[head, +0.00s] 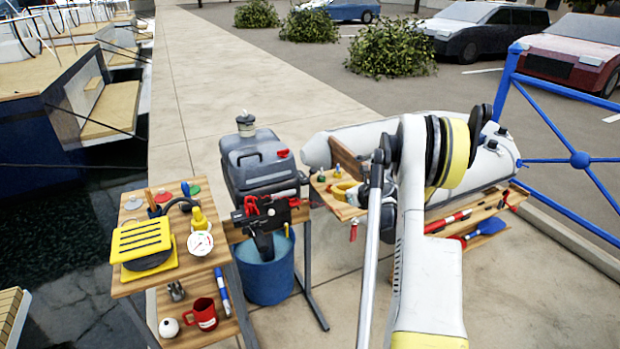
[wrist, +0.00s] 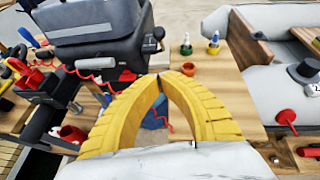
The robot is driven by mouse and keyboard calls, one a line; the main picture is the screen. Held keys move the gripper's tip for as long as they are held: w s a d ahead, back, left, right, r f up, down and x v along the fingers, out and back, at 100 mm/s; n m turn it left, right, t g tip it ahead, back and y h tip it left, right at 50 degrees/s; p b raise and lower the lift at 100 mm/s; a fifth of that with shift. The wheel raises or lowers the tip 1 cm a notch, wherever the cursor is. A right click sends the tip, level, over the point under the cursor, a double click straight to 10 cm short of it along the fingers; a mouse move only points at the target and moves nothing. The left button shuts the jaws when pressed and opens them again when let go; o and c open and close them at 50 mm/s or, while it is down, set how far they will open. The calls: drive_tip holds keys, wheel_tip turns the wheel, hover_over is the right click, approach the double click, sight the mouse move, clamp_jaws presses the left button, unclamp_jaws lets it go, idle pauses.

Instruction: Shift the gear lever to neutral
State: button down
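The outboard motor (head: 262,165) is dark grey and stands clamped on a stand in the middle of the head view. It fills the upper left of the wrist view (wrist: 95,45). A short black lever with a round knob (wrist: 155,38) sticks out from its right side and looks like the gear lever; I cannot read its position. My gripper (wrist: 160,80) has yellow ribbed fingers whose tips meet, with nothing visible between them. It is below that knob in the wrist picture and apart from it.
A wooden table (head: 135,205) with a yellow-lidded item, gauge and red mug (head: 201,314) stands left. A blue bucket (head: 266,275) is under the motor. A grey inflatable boat (head: 330,148) lies right.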

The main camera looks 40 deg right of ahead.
drive_tip(key=r+b+x, duration=0.1)
drive_tip(key=b+x, duration=0.1)
drive_tip(key=x, duration=0.4)
drive_tip(key=w+r+b+x, duration=0.1)
drive_tip(key=b+x, duration=0.1)
drive_tip(key=x, duration=0.4)
drive_tip(key=shift+w+r, duration=0.2)
drive_tip(key=shift+w, duration=0.3)
drive_tip(key=shift+w+d+r, duration=0.1)
drive_tip(key=shift+w+r, duration=0.15)
drive_tip(key=shift+w, duration=0.05)
